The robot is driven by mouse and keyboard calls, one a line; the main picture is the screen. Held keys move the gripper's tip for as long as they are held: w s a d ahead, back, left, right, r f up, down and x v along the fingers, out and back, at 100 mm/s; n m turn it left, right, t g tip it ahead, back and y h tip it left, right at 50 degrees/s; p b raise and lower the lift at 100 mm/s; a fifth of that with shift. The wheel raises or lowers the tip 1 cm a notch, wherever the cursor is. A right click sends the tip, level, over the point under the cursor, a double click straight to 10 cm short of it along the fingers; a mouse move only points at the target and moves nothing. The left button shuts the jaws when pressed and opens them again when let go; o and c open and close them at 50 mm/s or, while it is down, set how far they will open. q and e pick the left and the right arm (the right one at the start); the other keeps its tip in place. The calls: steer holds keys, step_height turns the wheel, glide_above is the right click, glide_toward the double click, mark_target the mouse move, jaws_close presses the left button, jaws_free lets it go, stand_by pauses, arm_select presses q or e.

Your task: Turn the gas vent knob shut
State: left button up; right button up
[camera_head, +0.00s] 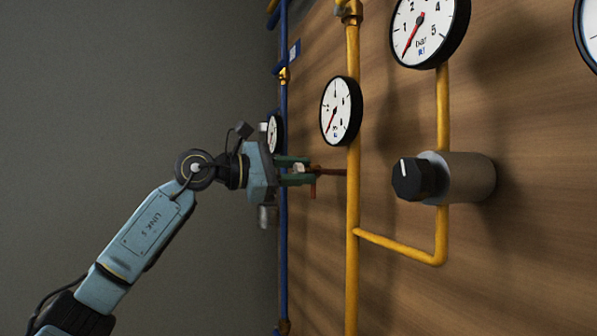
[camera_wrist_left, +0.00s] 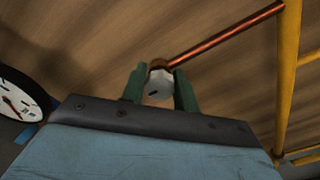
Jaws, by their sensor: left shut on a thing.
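A small pale knob (camera_wrist_left: 158,85) with a dark mark on its face sits by a copper pipe in the left wrist view. In the head view the pale knob (camera_head: 299,168) is small and partly covered. My left gripper (camera_head: 297,171) is shut on it, with one green finger on each side; the left gripper (camera_wrist_left: 159,90) also shows in its wrist view. A larger black knob (camera_head: 408,178) with a white line pointing up sits on a grey cylinder to the right, untouched. No readable label tells which is the gas vent knob. My right gripper is not in view.
A yellow pipe (camera_head: 352,210) and a blue pipe (camera_head: 283,250) run up the wooden panel (camera_head: 400,300). The copper pipe (camera_wrist_left: 225,34) leads from the pale knob to a yellow pipe. Several gauges, one of them a red-needled gauge (camera_head: 340,111), stand close by. The left side is open.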

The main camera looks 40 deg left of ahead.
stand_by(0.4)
arm_select(q)
steer(key=o, duration=1)
steer(key=b+v, duration=0.7)
steer(key=v, duration=0.6)
steer(key=shift+s+a, duration=0.1)
steer(key=shift+s, duration=0.1)
